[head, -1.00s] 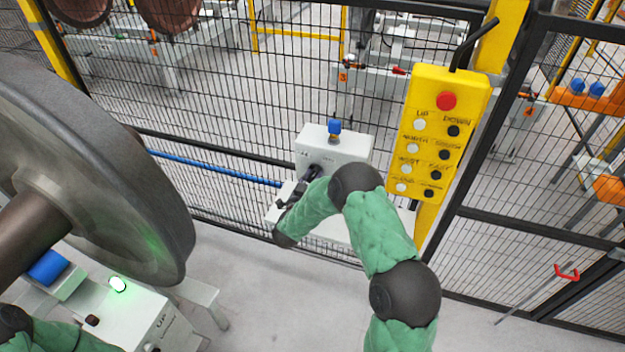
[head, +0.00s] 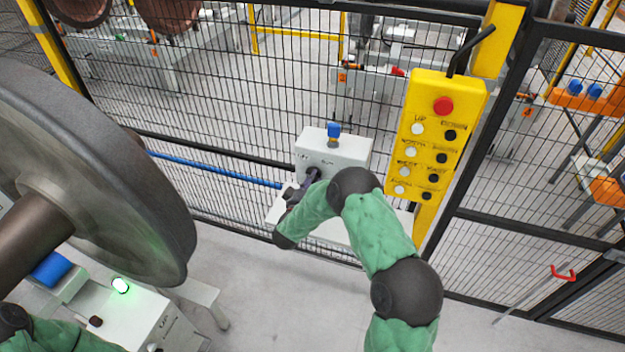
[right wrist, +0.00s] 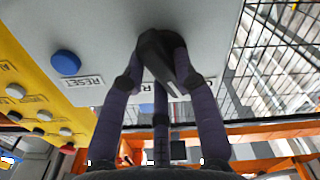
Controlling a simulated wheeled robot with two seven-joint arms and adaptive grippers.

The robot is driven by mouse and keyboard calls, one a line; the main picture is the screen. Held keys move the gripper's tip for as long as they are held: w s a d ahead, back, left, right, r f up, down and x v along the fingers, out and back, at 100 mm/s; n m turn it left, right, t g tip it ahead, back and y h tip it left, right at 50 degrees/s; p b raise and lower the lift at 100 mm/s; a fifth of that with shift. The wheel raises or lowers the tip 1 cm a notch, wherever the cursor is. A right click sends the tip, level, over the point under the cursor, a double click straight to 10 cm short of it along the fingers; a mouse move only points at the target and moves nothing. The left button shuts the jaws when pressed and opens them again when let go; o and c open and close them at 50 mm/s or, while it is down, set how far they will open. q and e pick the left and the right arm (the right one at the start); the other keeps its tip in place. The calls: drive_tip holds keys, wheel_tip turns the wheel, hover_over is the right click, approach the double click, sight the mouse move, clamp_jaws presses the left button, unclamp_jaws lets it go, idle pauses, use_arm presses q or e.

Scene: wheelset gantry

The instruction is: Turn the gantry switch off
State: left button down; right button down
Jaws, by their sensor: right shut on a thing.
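The gantry switch (right wrist: 165,58) is a black rotary knob on the face of a light grey control box (head: 345,152). In the right wrist view, the fingers of my right gripper (right wrist: 160,85) are closed around the knob from both sides. The knob points at a slant, and the fingers partly cover the labels beside it. In the head view my right gripper (head: 305,186) is at the front of the box, and the knob is mostly hidden. My left gripper is not in view; only part of the left arm shows at bottom left.
A blue RESET button (right wrist: 66,63) sits beside the knob. A yellow pendant (head: 432,140) with a red button hangs to the right of the box. A mesh fence (head: 230,100) stands behind. A large wheel (head: 95,170) fills the left. Floor at the front centre is clear.

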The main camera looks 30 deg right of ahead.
drive_tip(key=shift+w+r+n+p, duration=0.15)
drive_tip(key=shift+n+p, duration=0.3)
drive_tip(key=shift+n, duration=1.25)
drive_tip(key=c, duration=0.9)
unclamp_jaws()
drive_tip(key=shift+c, duration=0.2)
drive_tip(key=shift+a, duration=0.15)
drive_tip(key=v, duration=1.2)
